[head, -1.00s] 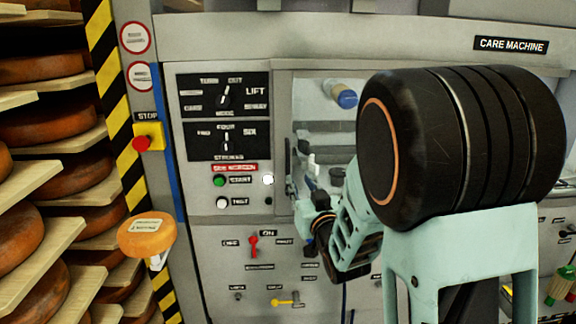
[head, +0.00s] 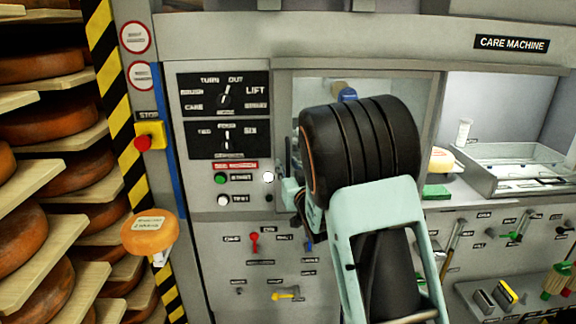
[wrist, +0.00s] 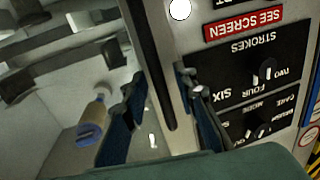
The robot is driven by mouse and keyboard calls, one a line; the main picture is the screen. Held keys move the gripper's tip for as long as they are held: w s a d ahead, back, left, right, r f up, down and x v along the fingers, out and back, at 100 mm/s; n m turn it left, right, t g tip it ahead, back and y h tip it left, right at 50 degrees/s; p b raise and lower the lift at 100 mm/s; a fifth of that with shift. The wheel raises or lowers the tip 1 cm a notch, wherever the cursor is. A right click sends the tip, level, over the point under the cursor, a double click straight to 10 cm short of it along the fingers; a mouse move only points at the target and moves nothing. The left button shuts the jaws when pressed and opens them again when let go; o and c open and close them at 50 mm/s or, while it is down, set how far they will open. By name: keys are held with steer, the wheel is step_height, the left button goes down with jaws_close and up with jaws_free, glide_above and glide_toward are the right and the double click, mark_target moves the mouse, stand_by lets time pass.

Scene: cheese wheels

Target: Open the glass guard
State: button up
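The glass guard (head: 300,84) is a clear pane in a grey frame on the machine front, left of the white bay. Its frame looks flush with the panel, so it appears closed. My arm covers much of it in the head view. In the wrist view, which is turned upside down, a dark upright bar (wrist: 156,65), seemingly the guard's handle, lies between the fingers of my gripper (wrist: 165,85). The fingers are apart, with a gap visible beside the bar; firm contact cannot be seen. In the head view the fingers are mostly hidden behind my arm.
Left of the guard are the strokes dial panel (head: 227,141), the green start button (head: 220,178) and a red stop button (head: 144,143). A metal tray (head: 530,170) sits at the right. Cheese shelves (head: 60,160) line the left side.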

steer(key=shift+c, duration=0.4)
jaws_close()
steer(key=shift+d, duration=0.1)
